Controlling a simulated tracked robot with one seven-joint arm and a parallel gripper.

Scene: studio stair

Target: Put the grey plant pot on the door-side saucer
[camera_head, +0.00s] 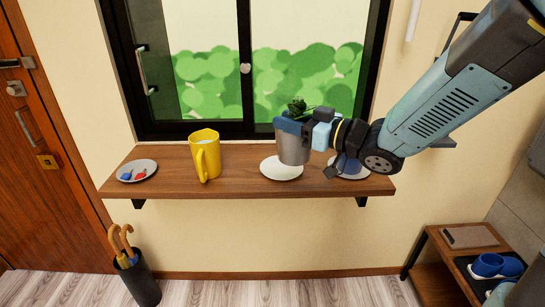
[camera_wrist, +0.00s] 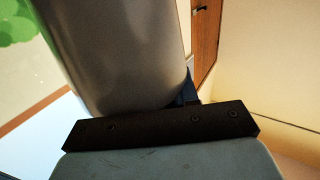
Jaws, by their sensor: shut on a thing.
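The grey plant pot (camera_head: 293,150) holds a green plant and is upright. My gripper (camera_head: 291,126) is shut on it near its rim. The pot's grey wall (camera_wrist: 120,50) fills much of the wrist view, against a dark finger bar (camera_wrist: 160,125). The door-side saucer (camera_head: 282,172) is white and lies on the shelf directly below the pot, partly covered by it. I cannot tell whether the pot's base touches it. A second saucer (camera_head: 357,173) lies to the right with a blue pot (camera_head: 347,166) on it, partly hidden by my gripper.
The wooden shelf (camera_head: 235,180) runs under the window. A yellow jug (camera_head: 206,157) stands left of the door-side saucer. A grey dish (camera_head: 148,166) with small blue and red items lies at the left end. The door (camera_head: 35,130) is far left.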

